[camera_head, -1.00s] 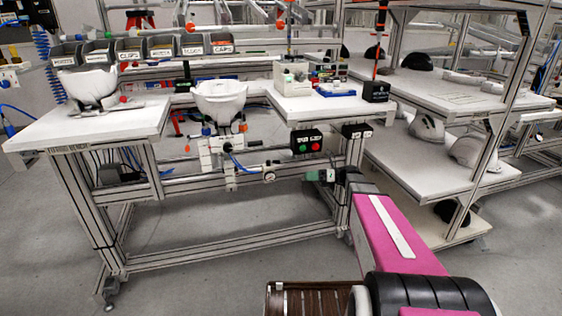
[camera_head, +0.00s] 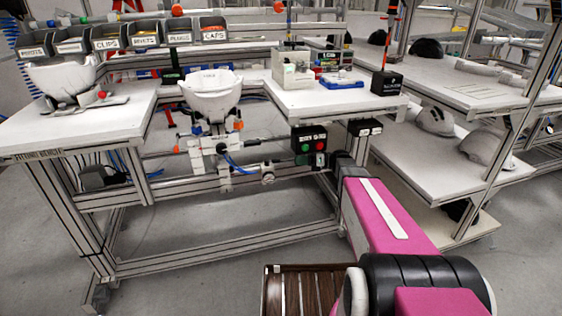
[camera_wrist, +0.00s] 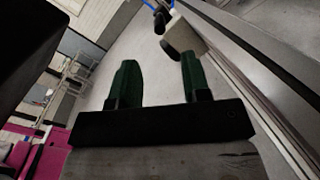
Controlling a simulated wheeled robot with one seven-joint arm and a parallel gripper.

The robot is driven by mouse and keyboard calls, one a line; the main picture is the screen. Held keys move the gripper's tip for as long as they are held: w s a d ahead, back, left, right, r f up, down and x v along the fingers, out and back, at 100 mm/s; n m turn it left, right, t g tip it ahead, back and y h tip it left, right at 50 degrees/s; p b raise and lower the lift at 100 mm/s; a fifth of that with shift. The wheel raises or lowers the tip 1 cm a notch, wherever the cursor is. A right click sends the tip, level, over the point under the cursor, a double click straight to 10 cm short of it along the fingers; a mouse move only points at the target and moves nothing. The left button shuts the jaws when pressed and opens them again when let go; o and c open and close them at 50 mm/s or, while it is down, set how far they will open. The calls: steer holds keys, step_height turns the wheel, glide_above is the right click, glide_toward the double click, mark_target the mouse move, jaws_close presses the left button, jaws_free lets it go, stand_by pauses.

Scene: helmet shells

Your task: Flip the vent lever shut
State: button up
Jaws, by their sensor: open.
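I cannot single out the vent lever; a small orange-tipped part (camera_head: 177,149) sticks out left of the fixture. My gripper (camera_head: 318,165) is partly hidden at the end of my arm, right of the line and below the button box. In the wrist view my gripper (camera_wrist: 158,84) is open, with nothing between its green fingers. A pale block (camera_wrist: 186,36) shows near the right fingertip.
A lower frame rail (camera_head: 235,240) crosses beneath. Shelves with helmet shells (camera_head: 435,121) stand at the right. Floor (camera_head: 190,285) in front is clear.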

mark_target(274, 161)
steer(key=a, duration=0.8)
steer(key=shift+s, duration=0.2)
